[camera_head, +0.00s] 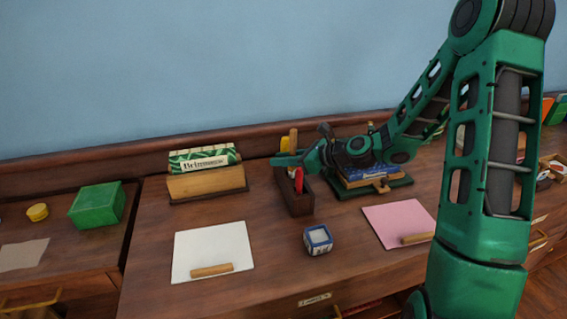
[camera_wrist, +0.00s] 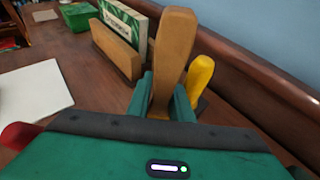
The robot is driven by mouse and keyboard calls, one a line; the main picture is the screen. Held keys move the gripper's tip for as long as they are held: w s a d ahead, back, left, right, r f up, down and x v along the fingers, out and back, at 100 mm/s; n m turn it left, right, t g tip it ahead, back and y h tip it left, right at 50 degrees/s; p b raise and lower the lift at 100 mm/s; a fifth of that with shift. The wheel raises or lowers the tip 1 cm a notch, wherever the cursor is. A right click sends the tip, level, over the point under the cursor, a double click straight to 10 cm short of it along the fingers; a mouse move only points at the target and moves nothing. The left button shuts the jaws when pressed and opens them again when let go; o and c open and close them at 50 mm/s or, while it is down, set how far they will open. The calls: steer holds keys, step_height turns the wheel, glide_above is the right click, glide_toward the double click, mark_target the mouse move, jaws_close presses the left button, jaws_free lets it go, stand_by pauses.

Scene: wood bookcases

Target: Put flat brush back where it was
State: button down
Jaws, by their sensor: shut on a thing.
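My gripper (camera_head: 284,160) is shut on a broad tan wooden handle, seen as the flat brush (camera_wrist: 175,45) in the wrist view. The handle stands up between the two green fingers (camera_wrist: 162,98). The brush's lower end is hidden by my gripper. In the head view the handle top (camera_head: 293,137) shows just above my gripper, over a dark wooden holder box (camera_head: 298,204). Whether the brush's lower end is inside the box cannot be told. A red item (camera_head: 298,180) stands in the box. A yellow handle (camera_wrist: 200,78) stands just beside the brush.
A wooden rack with a green-and-white box (camera_head: 203,158) stands left of the holder. A blue book on a green stand (camera_head: 372,175) is close on the right. White paper (camera_head: 213,247), a small blue-white cube (camera_head: 318,240) and pink paper (camera_head: 398,220) lie in front.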

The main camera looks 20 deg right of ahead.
steer(key=shift+f, duration=0.5)
steer(key=shift+f, duration=0.55)
steer(key=c, duration=1.6)
jaws_free()
steer(key=shift+r, duration=0.55)
steer(key=v, duration=1.2)
